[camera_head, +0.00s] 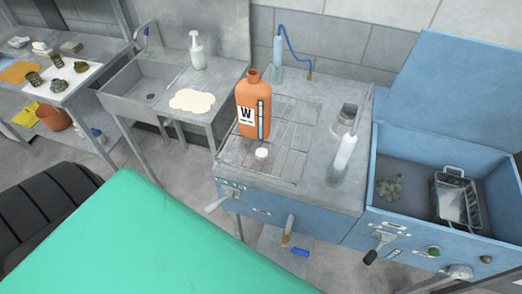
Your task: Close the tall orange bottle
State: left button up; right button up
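The tall orange bottle (252,104) stands upright on the wire rack at the left part of the blue workstation's top. Its neck is open, with no cap on it. It has a white label with a black W and a dark vertical strip. A small white cap (261,153) lies on the rack in front of the bottle, apart from it. Neither of my grippers shows in the head view.
The wire rack (290,140) has bare room right of the bottle. A white bottle (345,152) and a metal can (347,115) stand further right. A blue bin with raised lid (445,85) is at far right. A sink (150,95) is left. A green surface (140,240) fills the foreground.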

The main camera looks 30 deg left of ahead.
aim_at(253, 96)
jog(key=k+l+u, duration=0.15)
jog(key=l, duration=0.3)
jog(key=k+l+u, duration=0.15)
jog(key=l, duration=0.3)
jog(key=k+l+u, duration=0.15)
jog(key=l, duration=0.25)
jog(key=k+l+u, duration=0.15)
jog(key=k+l, duration=0.15)
jog(key=l, duration=0.1)
